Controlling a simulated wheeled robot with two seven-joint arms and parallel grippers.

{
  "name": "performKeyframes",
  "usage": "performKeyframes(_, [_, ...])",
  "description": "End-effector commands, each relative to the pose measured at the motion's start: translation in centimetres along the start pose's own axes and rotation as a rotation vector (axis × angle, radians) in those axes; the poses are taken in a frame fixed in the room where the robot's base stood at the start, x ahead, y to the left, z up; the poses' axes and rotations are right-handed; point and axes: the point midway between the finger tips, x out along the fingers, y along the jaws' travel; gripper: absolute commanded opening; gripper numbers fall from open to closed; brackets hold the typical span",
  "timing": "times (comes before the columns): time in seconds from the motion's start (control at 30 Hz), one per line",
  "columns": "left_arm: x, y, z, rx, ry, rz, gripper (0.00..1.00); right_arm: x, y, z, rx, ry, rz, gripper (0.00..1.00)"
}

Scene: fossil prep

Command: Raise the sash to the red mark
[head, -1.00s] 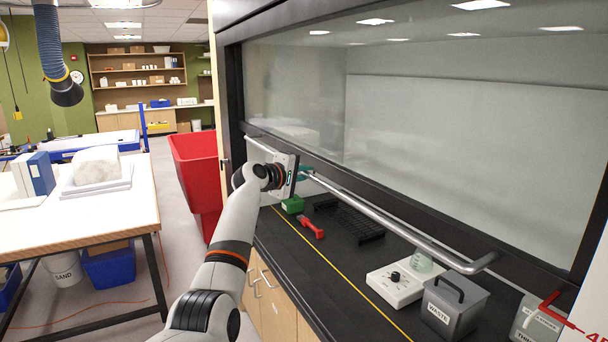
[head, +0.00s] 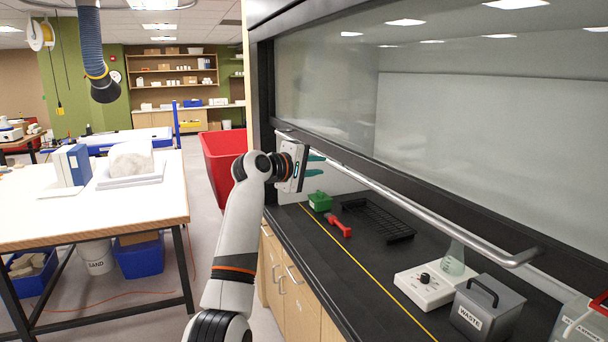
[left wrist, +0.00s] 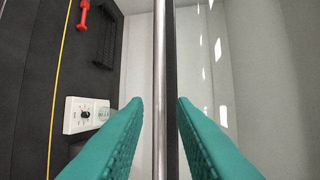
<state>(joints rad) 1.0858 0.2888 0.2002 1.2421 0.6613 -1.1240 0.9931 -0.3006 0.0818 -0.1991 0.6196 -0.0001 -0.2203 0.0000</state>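The sash is a large glass pane (head: 330,90) in a dark frame on the fume hood. A silver handle bar (head: 440,219) runs along its lower edge; a gap stands open below it. My left gripper (head: 317,165) is at the far end of the bar. In the left wrist view its teal fingers (left wrist: 160,120) are apart, one on each side of the bar (left wrist: 160,60), with gaps visible between. A red piece (head: 599,303), perhaps the red mark, is cut off at the right edge. My right gripper is out of view.
A red bin (head: 222,155) stands beyond; a table (head: 110,210) is left.

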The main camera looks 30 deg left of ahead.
Motion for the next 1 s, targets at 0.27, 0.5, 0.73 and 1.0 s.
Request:
performKeyframes(0.27, [-3.7, 0.1, 0.0, 0.001, -0.001, -0.001, 0.23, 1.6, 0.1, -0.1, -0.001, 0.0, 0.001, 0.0])
performKeyframes(0.5, [-4.2, 0.0, -0.1, 0.0, 0.001, 0.0, 0.23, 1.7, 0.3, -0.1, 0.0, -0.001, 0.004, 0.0])
performKeyframes(0.73, [-4.2, 0.0, -0.1, 0.0, 0.001, 0.0, 0.23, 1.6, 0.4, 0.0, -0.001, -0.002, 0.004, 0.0])
performKeyframes(1.0, [-4.2, 0.0, -0.1, 0.0, 0.001, 0.0, 0.23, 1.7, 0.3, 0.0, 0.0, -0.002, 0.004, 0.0])
